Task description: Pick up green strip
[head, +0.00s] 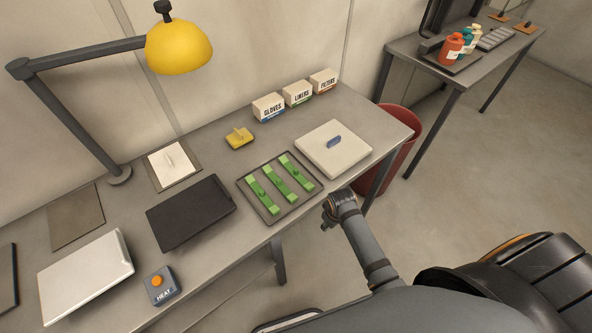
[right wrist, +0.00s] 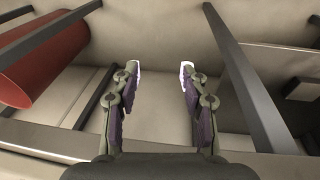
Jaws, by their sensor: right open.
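Three green strips lie side by side in a dark shallow tray (head: 241,186) on the near edge of the grey table: a left strip (head: 262,194), a middle strip (head: 279,184) and a right strip (head: 297,173). Each has a small raised knob. My right gripper (head: 327,213) is just right of the tray, by the table's front edge, and apart from the strips. In the right wrist view my right gripper (right wrist: 160,72) is open with nothing between its fingers, and no strip shows there. My left gripper is not in view.
A yellow block (head: 239,138) and labelled boxes (head: 297,93) sit behind. A red bin (head: 403,140) stands beyond the table's right end; it also shows in the wrist view (right wrist: 45,60).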

